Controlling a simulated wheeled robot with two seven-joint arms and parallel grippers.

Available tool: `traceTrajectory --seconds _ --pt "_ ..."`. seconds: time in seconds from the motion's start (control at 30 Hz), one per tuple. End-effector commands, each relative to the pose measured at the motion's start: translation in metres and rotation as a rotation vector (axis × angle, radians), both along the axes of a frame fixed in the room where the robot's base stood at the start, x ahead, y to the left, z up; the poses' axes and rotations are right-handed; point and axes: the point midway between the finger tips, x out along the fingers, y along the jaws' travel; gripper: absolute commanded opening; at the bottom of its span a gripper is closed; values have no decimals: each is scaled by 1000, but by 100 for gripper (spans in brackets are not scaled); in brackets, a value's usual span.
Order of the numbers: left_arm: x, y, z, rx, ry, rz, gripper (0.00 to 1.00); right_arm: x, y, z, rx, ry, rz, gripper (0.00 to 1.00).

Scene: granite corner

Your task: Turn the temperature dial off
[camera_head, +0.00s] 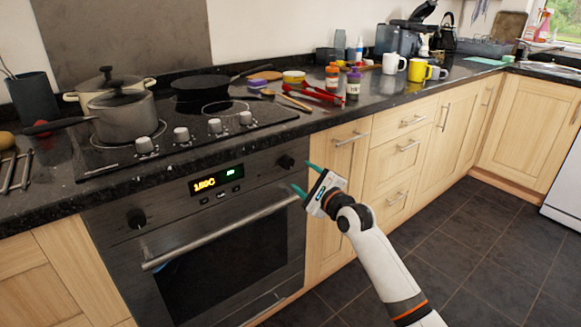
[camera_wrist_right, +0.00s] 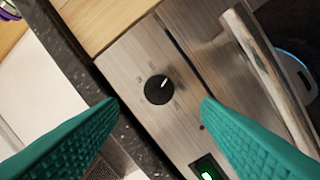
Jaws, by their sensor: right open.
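The oven front has two black dials. The right dial (camera_head: 286,161) sits beside the display, which reads 180C (camera_head: 216,180), and the left dial (camera_head: 136,218) is at the other end. In the right wrist view, one black dial (camera_wrist_right: 159,89) with a white pointer mark lies ahead, between and beyond the two teal fingers. The labels do not show which dial is for temperature. My right gripper (camera_head: 307,179) is open and empty, in front of the right dial and apart from it. The fingers in the wrist view (camera_wrist_right: 160,108) are spread wide. My left gripper is not in view.
The oven handle (camera_head: 220,234) juts out below the dials, and its end (camera_wrist_right: 265,75) is close to one finger in the wrist view. The black countertop edge (camera_head: 180,163) overhangs above. Hob knobs (camera_head: 181,134), a pot (camera_head: 122,115) and a pan (camera_head: 205,85) are above.

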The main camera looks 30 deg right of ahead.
Motion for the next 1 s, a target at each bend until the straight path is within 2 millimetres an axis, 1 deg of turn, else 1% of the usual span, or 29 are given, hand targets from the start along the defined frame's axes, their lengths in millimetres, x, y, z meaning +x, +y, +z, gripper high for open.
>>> traceTrajectory --seconds 0.03,0.1,0.2,0.33,0.5,0.8,0.87,1.0 --pt "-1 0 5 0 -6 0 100 11 -1 0 -1 -3 -1 58" --pt "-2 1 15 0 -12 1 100 25 -1 0 -1 -3 -1 58" --pt "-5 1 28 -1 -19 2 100 42 -2 0 -3 -2 -2 58" --pt "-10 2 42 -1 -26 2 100 59 -2 0 -2 -2 -1 58" --pt "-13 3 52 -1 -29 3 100 69 -2 1 -2 -2 -1 58" --pt "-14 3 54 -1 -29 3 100 71 -2 1 -2 -1 -1 58" --pt "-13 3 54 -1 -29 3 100 71 -2 1 -2 -1 -1 49" --pt "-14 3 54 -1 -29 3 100 71 -2 1 -3 -1 -1 26"
